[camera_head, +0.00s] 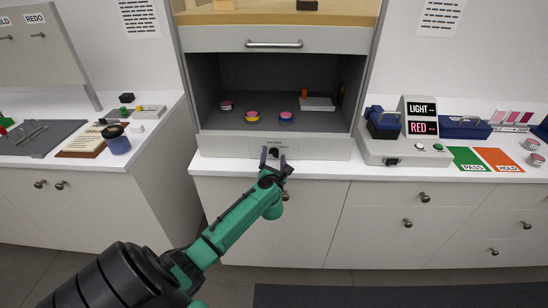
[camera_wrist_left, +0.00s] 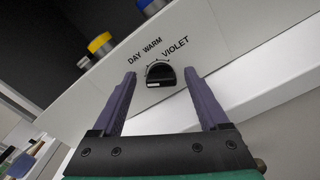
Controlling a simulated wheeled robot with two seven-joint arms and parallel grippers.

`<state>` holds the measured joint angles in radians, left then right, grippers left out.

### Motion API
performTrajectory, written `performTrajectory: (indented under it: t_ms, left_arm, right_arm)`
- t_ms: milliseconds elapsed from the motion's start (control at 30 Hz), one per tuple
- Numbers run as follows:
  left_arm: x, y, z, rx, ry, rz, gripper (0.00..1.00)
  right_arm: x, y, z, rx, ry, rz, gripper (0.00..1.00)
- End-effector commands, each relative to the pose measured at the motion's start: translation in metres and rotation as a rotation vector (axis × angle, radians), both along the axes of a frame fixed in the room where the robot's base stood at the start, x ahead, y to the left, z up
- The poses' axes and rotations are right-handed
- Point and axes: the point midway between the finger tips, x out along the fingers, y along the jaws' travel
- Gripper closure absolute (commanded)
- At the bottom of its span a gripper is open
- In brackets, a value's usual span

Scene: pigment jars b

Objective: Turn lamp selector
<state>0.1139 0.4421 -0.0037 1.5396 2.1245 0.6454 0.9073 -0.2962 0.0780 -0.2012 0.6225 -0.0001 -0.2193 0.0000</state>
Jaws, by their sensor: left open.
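The lamp selector is a small black knob (camera_wrist_left: 160,78) on the pale front panel below the booth opening. The wrist view shows the words DAY, WARM and VIOLET printed around it and a small white mark at its lower edge. I cannot tell which word it is set to. My left gripper (camera_head: 273,154) is at this panel in the head view. In the wrist view the left gripper (camera_wrist_left: 160,73) is open, with one finger on each side of the knob and visible gaps between. My right gripper is not in view.
The booth (camera_head: 275,141) holds several pigment jars, including a yellow-banded jar (camera_head: 252,117) and a blue-banded jar (camera_head: 286,118). A device (camera_head: 420,147) reading LIGHT and RED stands on the right counter, beside a green PASS mat (camera_head: 467,159) and an orange HOLD mat (camera_head: 499,160).

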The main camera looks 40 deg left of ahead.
Motion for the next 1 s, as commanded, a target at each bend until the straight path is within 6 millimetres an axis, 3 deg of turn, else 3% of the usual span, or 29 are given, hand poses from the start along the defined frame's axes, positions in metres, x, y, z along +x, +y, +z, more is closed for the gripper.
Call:
performTrajectory:
  t_ms: [67,267,567,1000]
  left_arm:
    - [0.000,0.000,0.000,0.000,0.000,0.000,0.22]
    - [0.000,-0.001,0.000,0.000,0.000,-0.001,0.99]
    - [0.000,-0.001,0.001,0.019,0.015,-0.001,1.00]
    - [0.000,-0.003,0.002,0.222,0.175,-0.003,1.00]
  right_arm:
    - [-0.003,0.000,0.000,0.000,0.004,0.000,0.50]
    - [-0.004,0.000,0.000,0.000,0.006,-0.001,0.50]
    - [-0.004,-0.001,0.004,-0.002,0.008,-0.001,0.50]
    - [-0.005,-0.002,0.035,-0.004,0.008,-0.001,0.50]
